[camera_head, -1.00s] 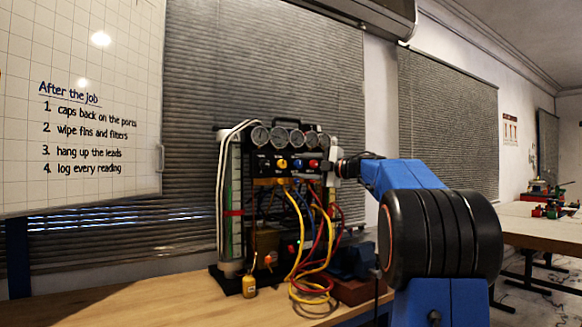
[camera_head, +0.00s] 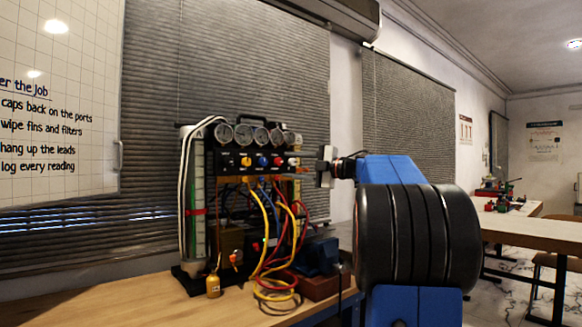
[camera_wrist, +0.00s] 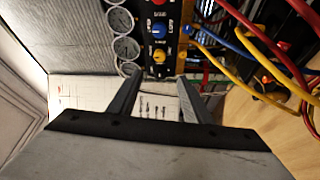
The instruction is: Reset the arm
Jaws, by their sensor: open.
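My gripper (camera_head: 322,167) is to the right of the gauge rig (camera_head: 246,161) in the head view, at about the height of its knob panel, with a gap between them. In the wrist view its two fingers (camera_wrist: 160,88) are apart with nothing between them. My blue and black arm (camera_head: 400,190) fills the right middle of the head view. The rig has a row of round gauges, coloured knobs, and yellow, red and blue hoses. The wrist view shows its gauges (camera_wrist: 124,45) and knobs beyond the fingertips, with hoses at the right.
The rig stands on a wooden bench (camera_head: 110,305). A small brass-coloured bottle (camera_head: 213,285) and looped hoses lie at its front. A blue part on a reddish block (camera_head: 318,286) is beside it. Another table (camera_head: 530,233) stands at the right. The bench's left front is clear.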

